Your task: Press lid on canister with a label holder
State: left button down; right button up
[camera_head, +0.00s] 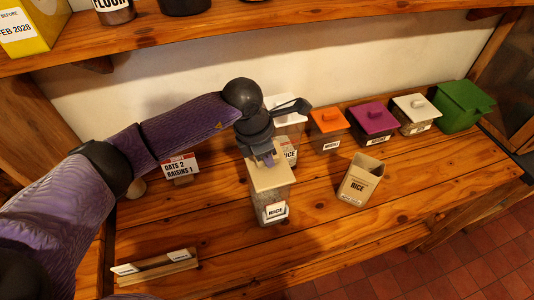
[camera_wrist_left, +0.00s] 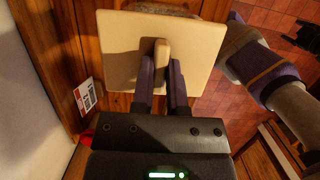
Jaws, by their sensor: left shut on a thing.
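The clear canister (camera_head: 268,201) stands upright near the middle of the wooden shelf. It has a RICE label in a holder (camera_head: 275,211) low on its front. A square cream lid (camera_head: 272,178) is at the canister's top; I cannot tell whether it is fully seated. My left gripper (camera_head: 264,158) is above it, shut on the lid's upright handle. In the left wrist view, the gripper's two fingers (camera_wrist_left: 161,85) close around the handle (camera_wrist_left: 161,52), and the lid (camera_wrist_left: 122,38) covers most of the canister.
Behind stand a white-lidded canister (camera_head: 289,124) and orange-lidded (camera_head: 328,121), purple-lidded (camera_head: 373,117) and cream-lidded (camera_head: 416,107) ones, then a green box (camera_head: 463,106). A beige RICE container (camera_head: 358,186) stands right.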

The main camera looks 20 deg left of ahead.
pick_arm(q)
jog(key=shift+c, duration=0.4)
grip_release()
jog(key=shift+r, duration=0.15)
notch_tip(320, 180, up, 7)
jog(key=p, duration=0.5)
dwell(0.4)
jog(key=shift+c, duration=0.3)
grip_shut()
dwell(0.9)
jog(key=shift+f, duration=0.35)
